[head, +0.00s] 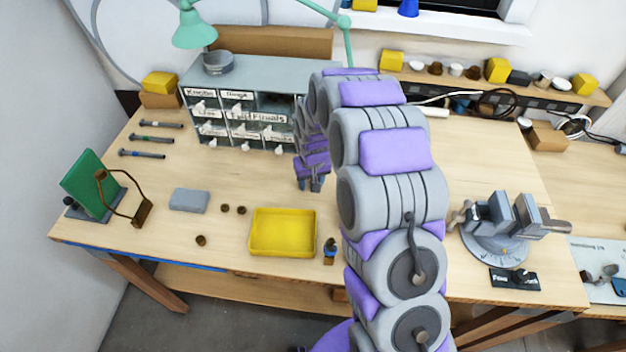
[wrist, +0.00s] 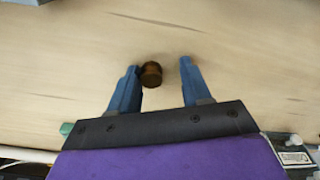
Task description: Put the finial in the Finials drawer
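A small brown round piece (wrist: 151,74), which looks like the finial, is on the pale wood table in the wrist view. It lies between the fingertips of my gripper (wrist: 160,70), close to or touching the left finger, with a clear gap to the right finger. In the head view my gripper (head: 311,186) points down over the table in front of the drawer cabinet (head: 222,77); the piece is not distinguishable there. The Finials label (head: 267,117) is on the cabinet's right side. A dark opening (head: 276,102) shows just above it; I cannot tell how far that drawer is pulled out.
A yellow tray (head: 283,252) and several small brown pieces (head: 201,240) lie front left of my gripper. A grey block (head: 189,200) and a green board (head: 91,183) stand further left. A vise (head: 497,228) is right. A teal lamp (head: 196,30) overhangs the cabinet.

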